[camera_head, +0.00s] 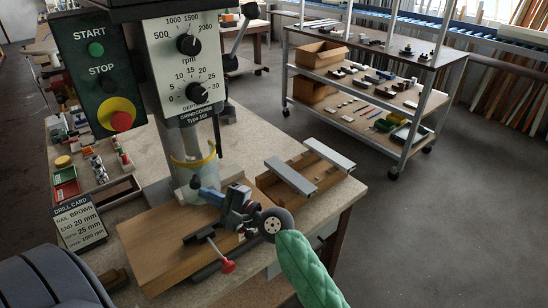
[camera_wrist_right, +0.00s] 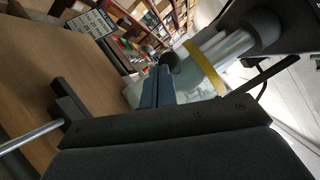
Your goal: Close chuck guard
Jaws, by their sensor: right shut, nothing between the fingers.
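The chuck guard (camera_head: 194,163) is a clear curved shield with a yellow rim, below the drill head and in front of the metal column. In the right wrist view its yellow rim (camera_wrist_right: 206,68) crosses in front of a silver cylinder. I cannot tell how far it is swung. My right gripper (camera_head: 198,186) is shut and empty, its blue fingers with dark tips just below the guard in the picture. In the right wrist view its fingertips (camera_wrist_right: 170,65) are close to the guard; contact is unclear. My left gripper is not in view.
A wooden board (camera_head: 160,245) lies below the gripper, with a black clamp and red-knobbed handle (camera_head: 228,267). A drill card (camera_head: 80,227) and small-parts trays stand left. A loaded shelf trolley (camera_head: 355,90) stands behind.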

